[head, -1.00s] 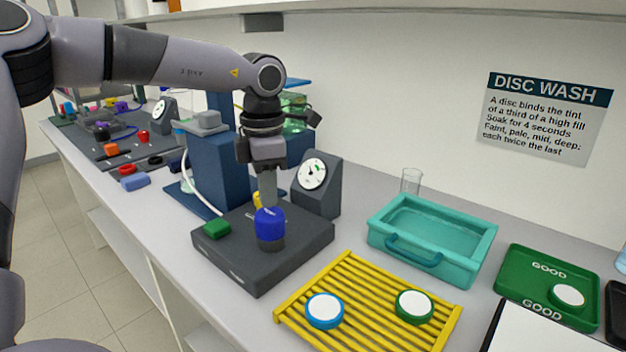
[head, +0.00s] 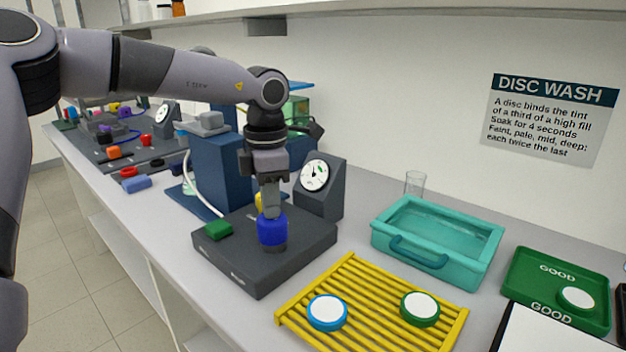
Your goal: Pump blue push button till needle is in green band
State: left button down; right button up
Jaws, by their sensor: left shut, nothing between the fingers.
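The blue push button (head: 272,230) stands on a dark grey base block (head: 262,277). My left gripper (head: 270,212) is shut and points down right at the top of the button; I cannot tell for sure whether it presses on it. The dial gauge (head: 314,175) has a white face in a dark grey housing behind the button. Its needle points roughly upward; a small green band (head: 320,168) shows at the upper right of the face. I cannot tell exactly how the needle lies against the band. My right gripper is not in view.
A green button (head: 219,229) sits on the base's left corner; a yellow part (head: 259,201) is partly hidden behind my gripper. A blue stand (head: 222,171) rises behind. To the right are a yellow rack (head: 364,275) with two discs, a teal tray (head: 481,249) and a green tray (head: 604,303).

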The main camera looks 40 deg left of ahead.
pick_arm(q)
notch_tip(320, 180, down, 2)
jog(key=shift+b, duration=0.6)
jog(key=shift+r+p, duration=1.6)
jog(key=shift+r, duration=0.65)
jog(key=shift+f, duration=0.1)
jog(key=shift+f+b, duration=1.85)
jog(key=shift+f, duration=0.25)
jog(key=shift+r+p, duration=1.6)
jog(key=shift+r, duration=0.6)
jog(key=shift+f, duration=0.1)
